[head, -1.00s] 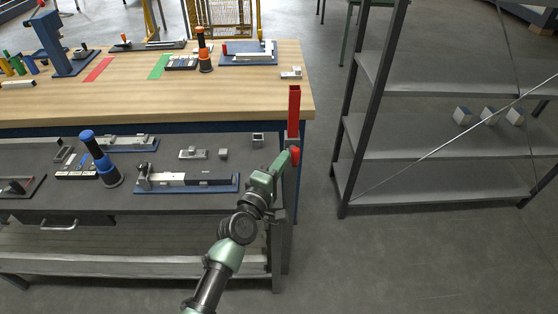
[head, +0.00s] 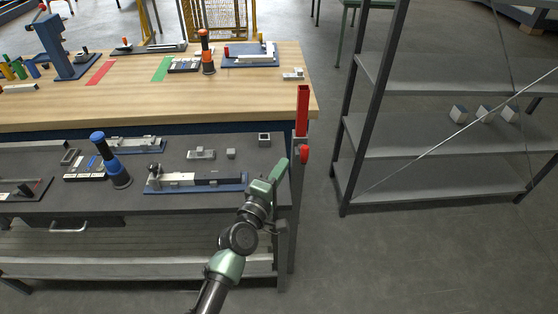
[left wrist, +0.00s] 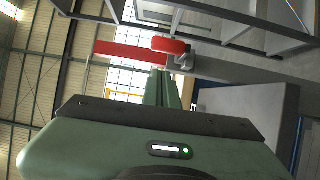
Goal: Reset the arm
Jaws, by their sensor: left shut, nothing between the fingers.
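My left arm reaches up from the bottom of the head view, with its green left gripper (head: 280,168) at the right end of the bench's lower shelf. The fingers are together and hold nothing. A red clamp handle (head: 304,154) sits just right of the fingertips, on the bench's corner post, under an upright red bar (head: 302,110). A small gap shows between the fingertips and the handle. In the left wrist view the shut fingers (left wrist: 163,88) point toward the red handle (left wrist: 169,45) and red bar (left wrist: 122,50). My right gripper is not in view.
The wooden bench top (head: 150,100) and dark lower shelf (head: 130,205) carry fixtures, including a blue-based one (head: 196,189) left of my gripper. A grey metal rack (head: 430,180) stands at the right with several small blocks. Floor between them is clear.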

